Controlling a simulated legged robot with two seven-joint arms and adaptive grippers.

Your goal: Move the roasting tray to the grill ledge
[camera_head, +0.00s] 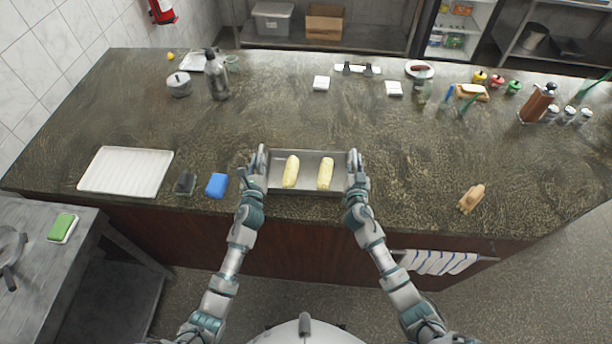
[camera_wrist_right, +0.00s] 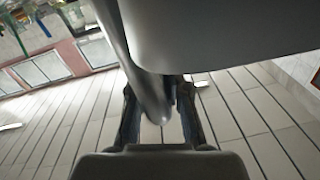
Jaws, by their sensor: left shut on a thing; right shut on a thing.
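The roasting tray (camera_head: 308,186) is a grey metal pan near the front edge of the dark stone counter in the head view. Two pale yellow pieces, a left one (camera_head: 291,171) and a right one (camera_head: 325,174), lie in it. My left gripper (camera_head: 262,160) is shut on the tray's left end. My right gripper (camera_head: 355,161) is shut on its right end. In the right wrist view a grey metal surface (camera_wrist_right: 220,35) fills the top, close to the gripper fingers (camera_wrist_right: 165,105). I cannot tell whether the tray touches the counter. I cannot make out the grill ledge.
A white ribbed board (camera_head: 126,171), a dark sponge (camera_head: 185,183) and a blue sponge (camera_head: 217,185) lie left of the tray. A tan object (camera_head: 471,198) lies to the right. Bottles, plates and jars stand along the back. The counter's middle is clear.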

